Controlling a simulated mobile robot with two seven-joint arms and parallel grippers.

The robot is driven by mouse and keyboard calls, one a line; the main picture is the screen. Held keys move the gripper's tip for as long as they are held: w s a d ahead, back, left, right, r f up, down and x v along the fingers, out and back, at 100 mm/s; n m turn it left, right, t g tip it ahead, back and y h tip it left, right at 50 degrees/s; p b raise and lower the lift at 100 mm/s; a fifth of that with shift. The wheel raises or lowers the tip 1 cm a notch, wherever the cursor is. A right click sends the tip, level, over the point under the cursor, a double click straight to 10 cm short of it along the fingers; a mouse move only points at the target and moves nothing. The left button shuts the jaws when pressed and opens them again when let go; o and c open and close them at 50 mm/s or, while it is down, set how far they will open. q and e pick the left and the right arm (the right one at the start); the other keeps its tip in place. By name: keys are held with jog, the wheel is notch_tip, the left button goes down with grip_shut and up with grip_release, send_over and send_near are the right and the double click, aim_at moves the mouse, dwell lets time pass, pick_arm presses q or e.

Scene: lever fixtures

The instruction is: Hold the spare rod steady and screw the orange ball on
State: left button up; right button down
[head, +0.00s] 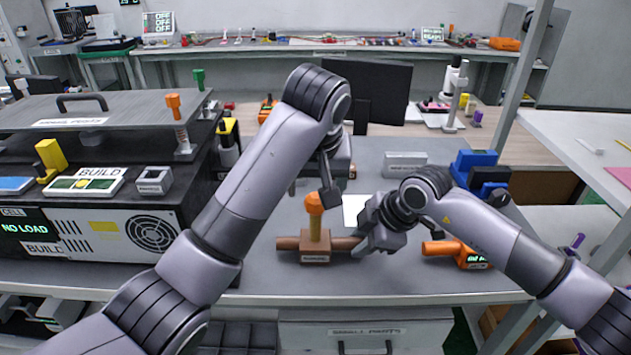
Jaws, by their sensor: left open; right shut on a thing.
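A brown bar (288,243) runs sideways at the block. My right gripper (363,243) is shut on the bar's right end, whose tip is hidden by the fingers. My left gripper (327,190) is open, pointing down at the ball from just above and to its right. Whether its fingers touch the ball is unclear.
An orange device (470,257) lies right of my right gripper, and a blue item (474,160) stands behind it. A dark monitor (385,92) stands behind. The bench front is clear.

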aim_at(316, 197)
pick_arm(q)
jog(key=shift+f, duration=0.15)
jog(key=shift+f, duration=1.35)
jog(key=shift+c, duration=0.3)
